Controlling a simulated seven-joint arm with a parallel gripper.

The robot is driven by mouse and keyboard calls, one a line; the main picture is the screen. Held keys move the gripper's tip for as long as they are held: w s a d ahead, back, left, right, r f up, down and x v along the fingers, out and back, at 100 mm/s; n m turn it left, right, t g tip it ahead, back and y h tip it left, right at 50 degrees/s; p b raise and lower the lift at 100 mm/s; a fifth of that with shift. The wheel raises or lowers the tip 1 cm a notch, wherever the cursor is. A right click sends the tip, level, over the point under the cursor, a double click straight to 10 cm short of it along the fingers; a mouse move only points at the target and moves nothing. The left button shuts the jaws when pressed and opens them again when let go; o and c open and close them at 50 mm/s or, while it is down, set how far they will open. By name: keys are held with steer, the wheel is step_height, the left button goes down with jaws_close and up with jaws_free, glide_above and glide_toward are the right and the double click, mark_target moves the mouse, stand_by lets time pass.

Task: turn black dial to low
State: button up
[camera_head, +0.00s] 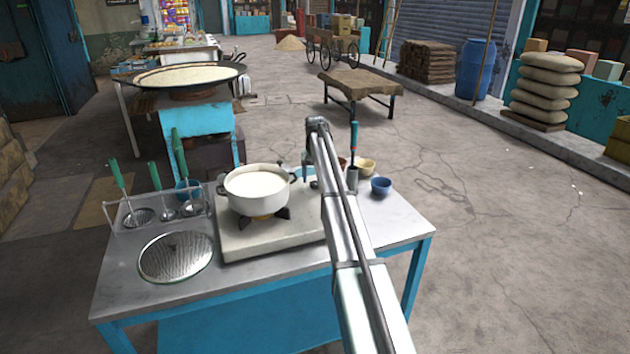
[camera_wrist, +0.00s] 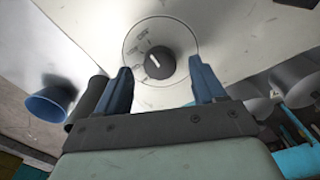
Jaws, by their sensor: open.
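The black dial (camera_wrist: 158,62) is in the wrist view, on a round plate with small markings on the pale front of the stove. Its white pointer line tilts slightly to the upper left; the marking words are too small to read surely. My gripper (camera_wrist: 160,80) is open, its two blue fingers on either side of the dial's lower part and apart from it. In the head view my arm hides the dial, and my gripper (camera_head: 308,168) shows only in part beside the stove (camera_head: 270,238). A white pot (camera_head: 246,200) of milk (camera_head: 256,183) stands on the burner.
A blue bowl (camera_head: 381,187) and a yellow bowl (camera_head: 364,166) stand right of my arm; a blue cup (camera_wrist: 50,102) shows in the wrist view. A rack of ladles (camera_head: 160,208) and a round perforated plate (camera_head: 176,257) are at the left of the metal table (camera_head: 115,280).

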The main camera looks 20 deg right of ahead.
steer(key=shift+f, duration=0.8)
steer(key=c, duration=1.1)
steer(key=shift+o, duration=0.2)
steer(key=shift+n, duration=0.3)
steer(key=n, duration=0.3)
steer(key=shift+n, duration=2.1)
